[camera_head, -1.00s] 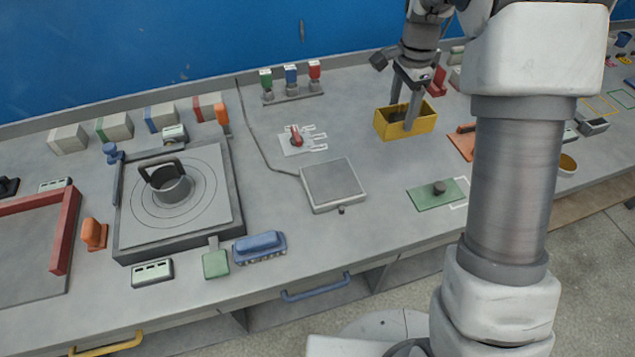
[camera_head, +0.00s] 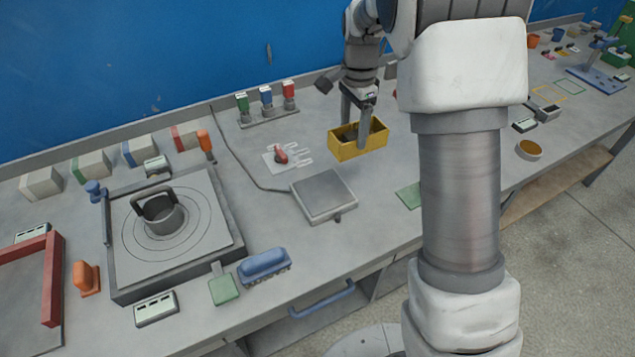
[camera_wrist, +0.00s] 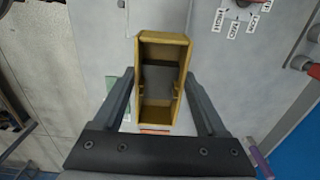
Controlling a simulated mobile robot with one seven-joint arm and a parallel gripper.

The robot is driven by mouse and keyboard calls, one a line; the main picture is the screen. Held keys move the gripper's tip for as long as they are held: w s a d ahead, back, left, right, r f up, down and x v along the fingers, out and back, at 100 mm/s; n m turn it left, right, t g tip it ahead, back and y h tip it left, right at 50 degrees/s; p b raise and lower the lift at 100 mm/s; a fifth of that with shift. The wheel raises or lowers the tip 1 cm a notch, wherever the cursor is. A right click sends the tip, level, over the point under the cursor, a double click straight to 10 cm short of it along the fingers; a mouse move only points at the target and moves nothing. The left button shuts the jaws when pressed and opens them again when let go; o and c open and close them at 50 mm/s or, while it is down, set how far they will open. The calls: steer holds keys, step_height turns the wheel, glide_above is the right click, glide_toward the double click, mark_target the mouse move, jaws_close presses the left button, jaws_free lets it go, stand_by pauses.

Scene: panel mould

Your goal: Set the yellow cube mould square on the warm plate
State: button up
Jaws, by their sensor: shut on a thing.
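The yellow cube mould (camera_head: 345,153) is an open box with thin yellow walls. My gripper (camera_head: 354,132) is shut on it, with one finger on each side. In the wrist view the mould (camera_wrist: 163,40) sits between the two fingers of my gripper (camera_wrist: 160,76), nearly in line with them. The warm plate (camera_head: 323,194) is a grey square with a cord and a small knob at its front. It is bare and lies to the left and nearer than the mould. The height of the mould above the bench is hard to tell.
A switch panel with a red knob (camera_head: 281,154) lies left of the mould, behind the plate. A green board (camera_head: 409,196) is partly hidden by my arm. A blue-handled brush (camera_head: 264,263) and a round turntable with a pot (camera_head: 163,215) stand further left.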

steer(key=shift+s+a+f, duration=0.75)
steer(key=shift+a+f, duration=0.6)
steer(key=shift+f, duration=0.25)
steer(key=shift+s+a+f, duration=0.75)
steer(key=shift+a+f, duration=0.6)
steer(key=shift+f, duration=0.25)
steer(key=shift+s+a+f, duration=0.75)
steer(key=shift+a+f, duration=0.6)
steer(key=shift+f, duration=0.25)
steer(key=shift+f+b, duration=0.25)
steer(key=shift+b, duration=0.05)
steer(key=o, duration=1.5)
steer(key=shift+r, duration=0.1)
steer(key=shift+r, duration=0.1)
